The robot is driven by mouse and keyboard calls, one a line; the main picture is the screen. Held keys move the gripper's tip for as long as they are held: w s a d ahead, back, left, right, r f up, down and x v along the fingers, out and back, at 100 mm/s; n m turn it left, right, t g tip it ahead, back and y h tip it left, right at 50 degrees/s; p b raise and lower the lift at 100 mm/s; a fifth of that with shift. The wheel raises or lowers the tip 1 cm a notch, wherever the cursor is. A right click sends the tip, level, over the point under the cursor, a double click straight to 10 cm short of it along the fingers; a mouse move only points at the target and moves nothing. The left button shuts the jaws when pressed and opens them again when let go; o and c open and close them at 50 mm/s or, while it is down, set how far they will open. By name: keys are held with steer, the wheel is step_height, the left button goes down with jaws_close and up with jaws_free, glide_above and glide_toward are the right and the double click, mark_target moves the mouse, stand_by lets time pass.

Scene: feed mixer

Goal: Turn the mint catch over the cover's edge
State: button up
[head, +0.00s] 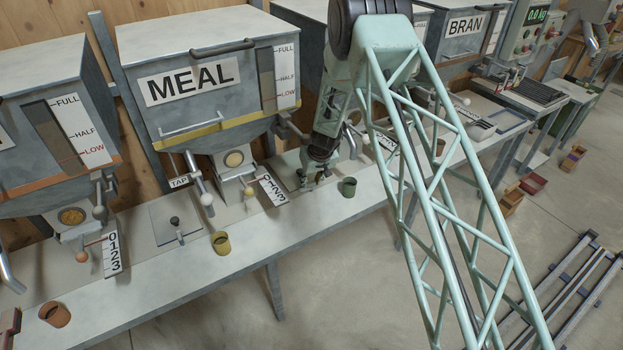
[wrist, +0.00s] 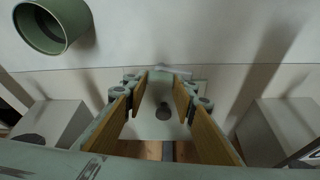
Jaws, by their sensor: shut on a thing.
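My gripper (head: 312,182) reaches down to the bench between the MEAL and BRAN hoppers. In the wrist view, its two tan-padded fingers (wrist: 163,82) stand a small gap apart, shut on the small pale mint catch (wrist: 174,70), which shows at the fingertips. A flat pale-green cover (wrist: 146,122) with a dark round spot lies below and between the fingers. Its edge runs close to the fingertips. Whether the catch lies over that edge or beside it, I cannot tell. In the head view my wrist and gripper hide the catch.
A green cup (head: 348,187) stands on the bench just right of my gripper; it also shows in the wrist view (wrist: 50,24). A yellow cup (head: 221,243) stands further left. The MEAL hopper (head: 200,90) and its 0123 scale (head: 272,190) are close at left.

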steer(key=shift+m+p, duration=0.3)
steer(key=shift+p, duration=1.35)
steer(key=o, duration=0.9)
steer(key=shift+s+r, duration=0.1)
steer(key=shift+v, duration=5.9)
steer(key=shift+s+a, duration=0.1)
